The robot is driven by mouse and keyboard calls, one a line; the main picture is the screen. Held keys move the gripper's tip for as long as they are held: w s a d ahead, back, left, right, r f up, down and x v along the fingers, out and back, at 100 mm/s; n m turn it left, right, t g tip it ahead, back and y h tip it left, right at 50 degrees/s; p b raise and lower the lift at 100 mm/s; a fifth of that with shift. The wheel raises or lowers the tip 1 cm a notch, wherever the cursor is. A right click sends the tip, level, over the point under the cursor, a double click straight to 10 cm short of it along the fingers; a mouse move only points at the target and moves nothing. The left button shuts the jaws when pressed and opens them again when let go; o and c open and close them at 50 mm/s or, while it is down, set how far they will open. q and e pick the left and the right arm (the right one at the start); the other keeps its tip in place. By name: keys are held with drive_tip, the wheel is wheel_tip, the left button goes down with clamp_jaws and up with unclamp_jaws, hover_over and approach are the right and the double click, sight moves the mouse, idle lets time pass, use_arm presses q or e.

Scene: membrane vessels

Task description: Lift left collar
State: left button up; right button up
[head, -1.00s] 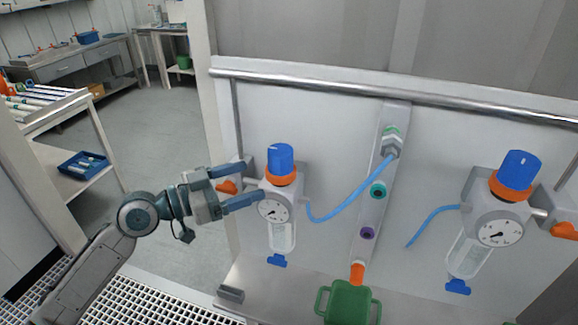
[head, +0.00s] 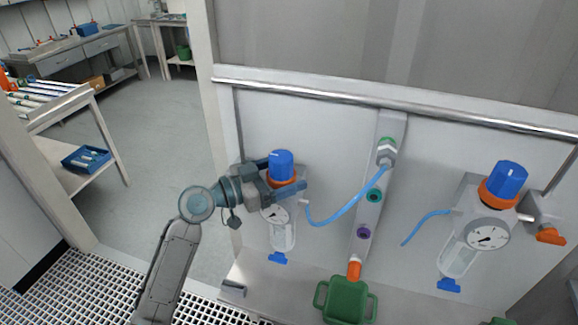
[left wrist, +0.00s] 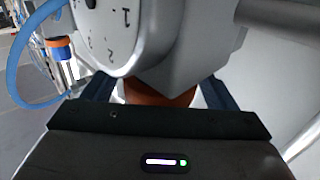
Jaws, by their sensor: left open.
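The left collar (head: 284,181) is an orange ring under the blue knob (head: 281,163) of the left regulator. My left gripper (head: 284,175) is open, with one finger on either side of the collar; the near finger hides part of it. In the left wrist view the orange collar (left wrist: 160,96) shows between the two dark fingers, behind the gripper's body. I cannot tell whether the fingers touch it. The left regulator's gauge (head: 275,216) faces forward below the gripper and shows large in the left wrist view (left wrist: 108,35). My right gripper is not in view.
A blue hose (head: 346,208) runs from the left regulator to the central manifold (head: 387,190). A second regulator (head: 488,236) hangs at the right. A green container (head: 346,301) stands below the manifold. A metal rail (head: 400,110) crosses the panel above.

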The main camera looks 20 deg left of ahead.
use_arm(q)
drive_tip(key=shift+w+d, duration=0.45)
drive_tip(key=shift+d, duration=0.05)
drive_tip(key=c, duration=1.4)
drive_tip(key=shift+r+b, duration=0.3)
drive_tip(key=shift+r, duration=0.45)
drive_tip(key=o, duration=1.4)
drive_tip(key=shift+f, duration=0.1)
